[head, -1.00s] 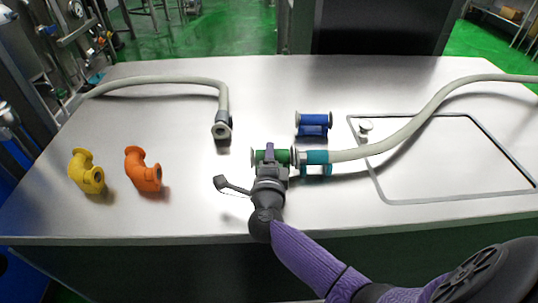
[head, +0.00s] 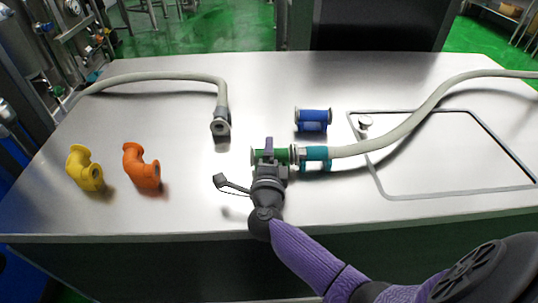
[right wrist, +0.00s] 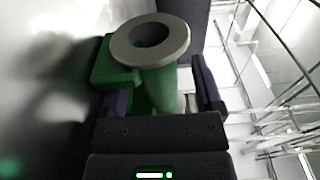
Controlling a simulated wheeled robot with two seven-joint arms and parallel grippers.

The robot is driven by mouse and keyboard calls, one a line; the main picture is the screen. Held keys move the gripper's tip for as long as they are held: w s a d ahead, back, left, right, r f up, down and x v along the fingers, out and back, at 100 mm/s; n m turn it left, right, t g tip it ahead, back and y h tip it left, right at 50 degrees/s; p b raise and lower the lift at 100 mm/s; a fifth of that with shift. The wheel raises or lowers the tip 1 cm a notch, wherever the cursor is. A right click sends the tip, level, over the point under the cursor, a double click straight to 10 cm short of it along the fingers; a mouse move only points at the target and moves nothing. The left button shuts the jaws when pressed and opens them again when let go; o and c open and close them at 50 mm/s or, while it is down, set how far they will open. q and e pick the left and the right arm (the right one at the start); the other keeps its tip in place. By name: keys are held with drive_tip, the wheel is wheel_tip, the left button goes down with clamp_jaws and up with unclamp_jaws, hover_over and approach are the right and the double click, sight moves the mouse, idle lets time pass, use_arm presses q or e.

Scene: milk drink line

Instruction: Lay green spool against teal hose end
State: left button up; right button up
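The green spool (head: 262,156) is held crosswise in my right gripper (head: 269,158), low over the table's middle. In the right wrist view the spool (right wrist: 157,75) stands between the two fingers (right wrist: 160,92) with its grey end ring toward the camera. The teal hose end (head: 318,153) is just right of the spool, on a teal support. Their end rings face each other and look very close, roughly in line. I cannot tell if they touch. My left gripper is not in view.
A blue spool-like piece (head: 313,116) stands behind the teal end. A second grey hose (head: 222,95) ends at the back left. Yellow (head: 84,167) and orange (head: 141,166) elbows lie at left. A dark rectangular outline (head: 450,194) marks the right side. The front left table is clear.

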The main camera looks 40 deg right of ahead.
drive_tip(key=shift+s+a+f, duration=0.1)
drive_tip(key=shift+s, duration=0.05)
drive_tip(key=p+v, duration=0.3)
drive_tip(key=v, duration=0.6)
drive_tip(key=shift+s+a, duration=0.2)
drive_tip(key=shift+s, duration=0.05)
